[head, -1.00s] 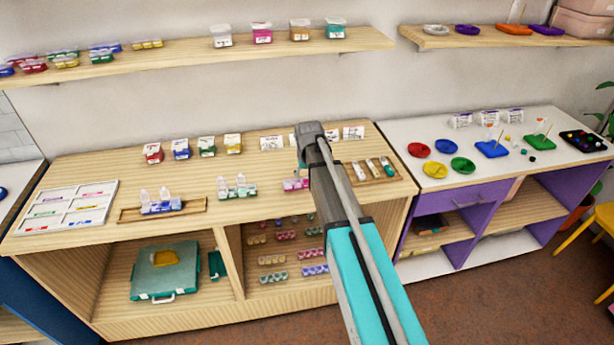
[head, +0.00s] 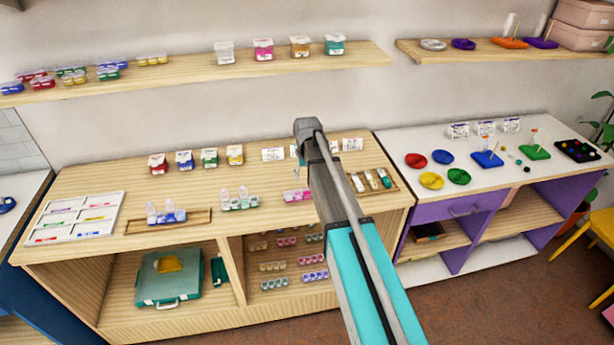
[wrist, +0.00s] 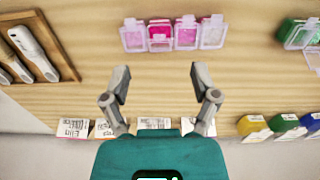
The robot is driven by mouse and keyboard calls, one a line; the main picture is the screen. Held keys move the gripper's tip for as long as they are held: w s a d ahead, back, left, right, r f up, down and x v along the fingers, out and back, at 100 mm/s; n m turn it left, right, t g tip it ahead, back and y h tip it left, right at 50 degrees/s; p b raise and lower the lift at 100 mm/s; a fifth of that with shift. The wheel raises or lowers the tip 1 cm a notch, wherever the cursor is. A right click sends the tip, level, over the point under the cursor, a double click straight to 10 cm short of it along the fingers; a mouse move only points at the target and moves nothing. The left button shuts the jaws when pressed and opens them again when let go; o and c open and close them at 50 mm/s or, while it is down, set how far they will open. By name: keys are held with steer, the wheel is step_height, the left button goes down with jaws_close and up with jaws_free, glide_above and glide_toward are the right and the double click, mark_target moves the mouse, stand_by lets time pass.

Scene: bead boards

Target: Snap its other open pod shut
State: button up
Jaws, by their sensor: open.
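A pink pod strip (head: 298,196) lies on the wooden counter and shows at the top of the wrist view (wrist: 172,36). Its end pods have clear lids swung out; the state of the middle pods is hard to tell. My gripper (wrist: 161,80) is open and empty over the bare wood, apart from the strip, with its fingertips pointing towards it. In the head view my arm hides the gripper. A green pod strip (head: 240,201) has raised clear lids, and its edge shows in the wrist view (wrist: 298,36). A blue pod strip (head: 167,216) also has raised lids.
The blue strip sits in a wooden tray (head: 133,228). A second tray (wrist: 68,70) holds pen-like tools. Name cards (wrist: 73,127) and small coloured boxes (wrist: 255,127) line the back. Bare counter separates the gripper from the pink strip.

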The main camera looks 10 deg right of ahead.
mark_target(307, 189)
step_height(307, 189, up, 9)
steer(key=p, duration=0.8)
steer(key=shift+s, duration=0.15)
stand_by(0.4)
steer(key=c, duration=0.4)
steer(key=shift+o, duration=0.2)
steer(key=shift+s, duration=0.3)
steer(key=shift+f, duration=0.2)
stand_by(0.3)
step_height(307, 189, down, 14)
steer(key=b, duration=1.3)
steer(key=shift+r, duration=0.25)
